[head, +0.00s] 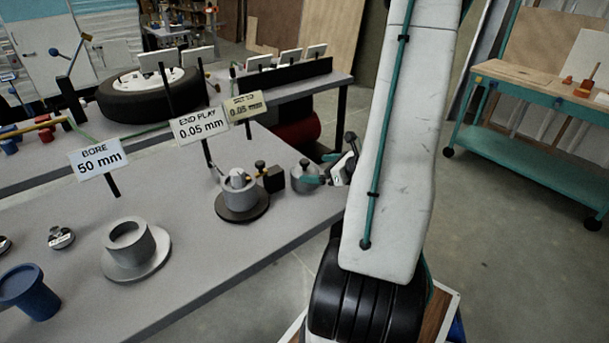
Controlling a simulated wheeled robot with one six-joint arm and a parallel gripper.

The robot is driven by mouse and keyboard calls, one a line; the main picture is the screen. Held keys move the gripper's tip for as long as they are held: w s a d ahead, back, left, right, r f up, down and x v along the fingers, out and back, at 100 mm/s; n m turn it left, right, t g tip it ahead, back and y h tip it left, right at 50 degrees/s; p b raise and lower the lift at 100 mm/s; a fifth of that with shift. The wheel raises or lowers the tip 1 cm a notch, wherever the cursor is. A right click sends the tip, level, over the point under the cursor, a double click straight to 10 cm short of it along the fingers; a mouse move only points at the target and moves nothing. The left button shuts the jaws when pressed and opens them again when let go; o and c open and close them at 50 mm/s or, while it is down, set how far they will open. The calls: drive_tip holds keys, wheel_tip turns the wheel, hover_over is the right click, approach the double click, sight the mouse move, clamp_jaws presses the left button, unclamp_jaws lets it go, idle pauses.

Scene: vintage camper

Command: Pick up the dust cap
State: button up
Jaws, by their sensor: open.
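A grey round metal piece (302,174), which looks like the dust cap, sits near the right end of the grey bench (215,255). I cannot be certain that it is the dust cap. My gripper (320,168) is right beside it, with teal fingers low over the bench. The fingers are open and partly overlap the piece in this view. I cannot tell whether they touch it. The arm covers what lies directly behind it.
Left of the piece stand a grey hub with a gauge (240,192), a flanged grey cylinder (133,248) and a blue flared part (27,288). Sign cards on posts, such as the bore card (98,159), rise above the bench. A teal cart (540,150) stands right; floor between is clear.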

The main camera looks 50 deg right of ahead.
sight(307, 166)
drive_tip(key=x, duration=0.6)
drive_tip(key=shift+d+r, duration=0.1)
drive_tip(key=shift+d, duration=0.1)
drive_tip(key=c, duration=1)
